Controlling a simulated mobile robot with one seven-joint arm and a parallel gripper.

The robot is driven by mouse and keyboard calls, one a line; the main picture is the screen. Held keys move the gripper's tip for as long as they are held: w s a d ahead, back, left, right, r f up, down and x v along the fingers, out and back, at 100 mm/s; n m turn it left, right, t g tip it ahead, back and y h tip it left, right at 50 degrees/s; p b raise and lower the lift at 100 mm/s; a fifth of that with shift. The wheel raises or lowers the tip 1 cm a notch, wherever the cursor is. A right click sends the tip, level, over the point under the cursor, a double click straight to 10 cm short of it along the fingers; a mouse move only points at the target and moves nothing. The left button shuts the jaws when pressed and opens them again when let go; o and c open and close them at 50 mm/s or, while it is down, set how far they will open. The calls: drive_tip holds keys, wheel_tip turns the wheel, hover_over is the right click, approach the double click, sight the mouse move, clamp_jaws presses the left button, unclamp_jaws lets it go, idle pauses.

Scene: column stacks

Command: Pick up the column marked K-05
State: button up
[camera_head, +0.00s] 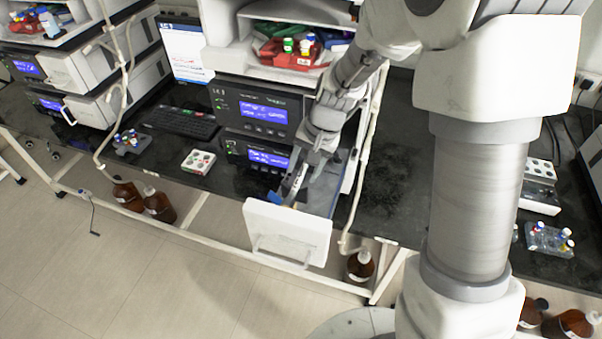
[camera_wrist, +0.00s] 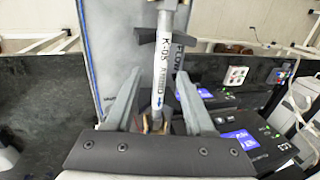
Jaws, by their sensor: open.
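The column marked K-05 (camera_wrist: 157,62) shows in the wrist view as a slim silver-white tube with printed text, a blue arrow and dark fittings. It is in front of a grey panel (camera_wrist: 112,55) with a blue edge line. My gripper (camera_wrist: 158,88) is open, with one grey finger on each side of the column's lower part. A gap shows between each finger and the tube. In the head view my gripper (camera_head: 296,185) is at the opened white-fronted compartment (camera_head: 290,228) of the middle instrument stack. The column cannot be made out there.
A white tray of vials (camera_head: 198,161) and a keyboard (camera_head: 180,122) lie to the left on the dark bench. Brown bottles (camera_head: 158,204) stand below. Bare bench (camera_head: 390,190) shows right of the stack.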

clamp_jaws()
drive_tip(key=shift+r, duration=0.1)
idle(1.2)
